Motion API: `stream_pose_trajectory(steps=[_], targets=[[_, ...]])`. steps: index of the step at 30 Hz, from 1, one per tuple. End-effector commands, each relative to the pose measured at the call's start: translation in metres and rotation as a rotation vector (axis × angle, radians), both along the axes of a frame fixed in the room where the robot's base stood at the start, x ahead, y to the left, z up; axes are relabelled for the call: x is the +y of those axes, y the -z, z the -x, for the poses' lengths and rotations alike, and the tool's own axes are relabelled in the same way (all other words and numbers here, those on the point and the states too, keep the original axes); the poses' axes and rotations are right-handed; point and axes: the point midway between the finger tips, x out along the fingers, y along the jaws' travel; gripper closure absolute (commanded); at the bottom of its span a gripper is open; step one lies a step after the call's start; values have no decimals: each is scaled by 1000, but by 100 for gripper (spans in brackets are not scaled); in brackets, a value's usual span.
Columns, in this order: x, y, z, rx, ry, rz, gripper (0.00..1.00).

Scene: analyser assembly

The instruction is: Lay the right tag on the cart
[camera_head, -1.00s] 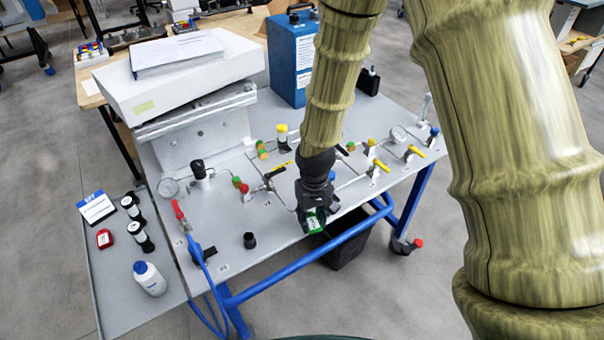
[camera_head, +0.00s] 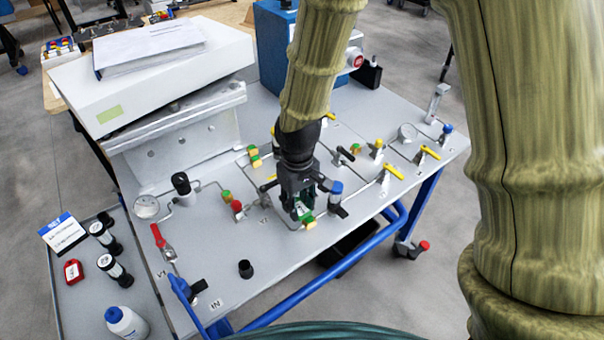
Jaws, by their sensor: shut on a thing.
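My gripper (camera_head: 302,210) is shut on a green and white tag (camera_head: 301,208), mostly hidden between its fingers. It is over the front middle of the bench panel, close beside a blue-capped valve (camera_head: 336,192) and a green-yellow fitting (camera_head: 309,223). I cannot tell whether the tag touches the panel. A red tag (camera_head: 73,271) with a white label lies on the grey cart top (camera_head: 88,303) at the left, beside two black-and-white cylinders (camera_head: 113,272) and a blue-and-white card (camera_head: 62,233).
A white bottle (camera_head: 127,323) stands on the cart's near part. The bench panel (camera_head: 215,245) carries tubing, gauges and several coloured valves, including a red-handled one (camera_head: 160,240). A black knob (camera_head: 246,268) stands near the front. A white box (camera_head: 150,85) with papers fills the back left.

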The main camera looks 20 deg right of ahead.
Motion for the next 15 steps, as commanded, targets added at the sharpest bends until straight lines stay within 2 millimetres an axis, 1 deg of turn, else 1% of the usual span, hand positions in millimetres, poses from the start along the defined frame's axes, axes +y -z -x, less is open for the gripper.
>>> stream_pose_trajectory(steps=[1,15], targets=[[-4,-1,-11,-1,4,-3,83],[-39,8,-98,-1,2,-1,83]])
